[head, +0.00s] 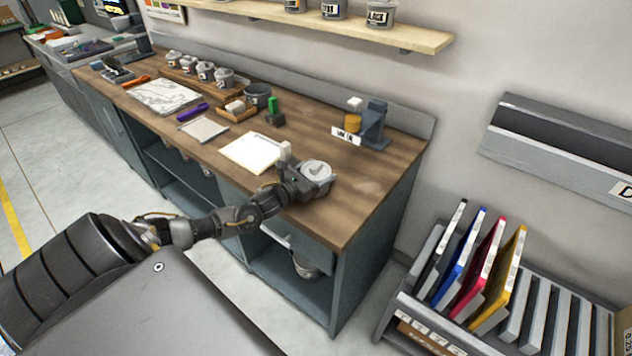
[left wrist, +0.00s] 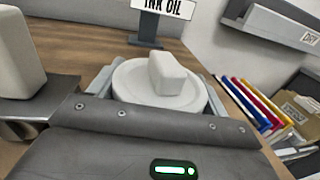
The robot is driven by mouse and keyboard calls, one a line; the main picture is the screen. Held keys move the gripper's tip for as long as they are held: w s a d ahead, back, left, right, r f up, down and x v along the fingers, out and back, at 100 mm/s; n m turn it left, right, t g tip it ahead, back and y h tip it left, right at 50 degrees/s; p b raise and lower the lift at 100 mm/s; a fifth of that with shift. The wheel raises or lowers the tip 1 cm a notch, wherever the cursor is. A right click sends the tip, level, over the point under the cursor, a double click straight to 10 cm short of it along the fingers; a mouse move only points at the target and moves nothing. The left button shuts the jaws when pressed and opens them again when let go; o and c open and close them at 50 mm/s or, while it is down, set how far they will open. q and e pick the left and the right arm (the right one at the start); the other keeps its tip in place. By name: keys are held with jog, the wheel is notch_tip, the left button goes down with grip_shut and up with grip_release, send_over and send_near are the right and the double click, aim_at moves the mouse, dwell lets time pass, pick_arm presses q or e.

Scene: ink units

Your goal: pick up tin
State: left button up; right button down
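The tin is a round, pale container (head: 316,172) with a raised bar on its top, near the front right of the wooden bench. My left gripper (head: 305,186) is at it, reaching in from the left. In the left wrist view, the tin (left wrist: 160,95) sits upright between my two fingers, one close on each side. I cannot tell whether both fingers press on it or whether it is clear of the bench. The tin's lower part is hidden by the gripper body. My right gripper is not in view.
A white block (head: 285,150) stands just left of the tin, beside a cream sheet (head: 250,153). An ink oil stand (head: 372,125) is behind. The bench (head: 385,180) is clear to the right. A rack of coloured plates (head: 480,265) stands beyond the bench's right side.

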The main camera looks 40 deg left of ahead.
pick_arm(q)
jog(key=shift+r, duration=0.1)
jog(key=c, duration=0.5)
jog(key=shift+r+b, duration=0.4)
jog(key=shift+r, duration=0.1)
jog(key=s+a+r+b, duration=0.1)
jog(key=r, duration=0.1)
jog(key=s+a+r, duration=0.1)
jog(key=r, duration=0.1)
jog(key=s+a+r+b, duration=0.1)
jog(key=r, duration=0.1)
jog(key=shift+r+b, duration=0.2)
jog(key=shift+b, duration=0.15)
jog(key=shift+c, duration=0.2)
jog(key=s+a+r, duration=0.4)
jog(key=s, duration=0.1)
jog(key=shift+s+a+r+b, duration=0.15)
jog(key=shift+s+a+b, duration=0.1)
jog(key=shift+b, duration=0.1)
jog(key=shift+s+a+r, duration=0.2)
jog(key=shift+r, duration=0.05)
jog(key=shift+s+a+r+p, duration=0.4)
jog(key=shift+s+a+p, duration=0.25)
jog(key=shift+s+p, duration=0.15)
